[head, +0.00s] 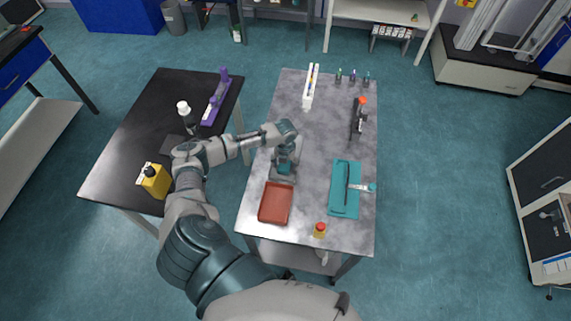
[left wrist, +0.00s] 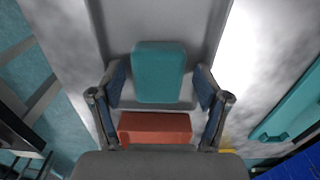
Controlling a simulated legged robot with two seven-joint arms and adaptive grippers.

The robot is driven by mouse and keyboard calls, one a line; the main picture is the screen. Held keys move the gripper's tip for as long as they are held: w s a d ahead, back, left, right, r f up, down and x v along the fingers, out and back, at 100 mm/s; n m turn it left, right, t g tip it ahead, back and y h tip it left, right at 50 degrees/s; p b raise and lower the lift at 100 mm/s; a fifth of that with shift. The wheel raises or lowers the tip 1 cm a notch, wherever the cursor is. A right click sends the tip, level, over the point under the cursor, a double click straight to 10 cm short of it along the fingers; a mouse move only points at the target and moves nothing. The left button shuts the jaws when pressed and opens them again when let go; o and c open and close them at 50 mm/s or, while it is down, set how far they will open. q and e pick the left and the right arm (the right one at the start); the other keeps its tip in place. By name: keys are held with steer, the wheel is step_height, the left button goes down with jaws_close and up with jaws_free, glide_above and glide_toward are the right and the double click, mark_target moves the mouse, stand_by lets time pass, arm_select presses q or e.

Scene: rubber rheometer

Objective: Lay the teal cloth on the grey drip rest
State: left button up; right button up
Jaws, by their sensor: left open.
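The teal cloth is a small folded block that shows between my fingers in the left wrist view (left wrist: 158,72). In the head view the teal cloth (head: 284,168) is partly covered by my left gripper (head: 285,161). It appears to lie on the grey drip rest (left wrist: 165,22), whose grey surface spreads around it; the rest also shows in the head view (head: 284,180). My left gripper (left wrist: 160,85) is open over the cloth, with a finger on each side and a visible gap to both. My right gripper is out of view.
A white rack (head: 310,88) stands farther back. The grey tabletop (head: 325,140) is clear in the middle.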

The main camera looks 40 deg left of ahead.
arm_select(q)
steer(key=shift+a, duration=0.35)
steer(key=shift+a+r, duration=0.1)
steer(key=shift+r, duration=0.1)
steer(key=r, duration=0.5)
steer(key=shift+w+d, duration=0.1)
steer(key=shift+d, duration=0.1)
step_height(320, 180, up, 7)
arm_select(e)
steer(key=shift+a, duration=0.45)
arm_select(q)
steer(key=shift+f, duration=0.1)
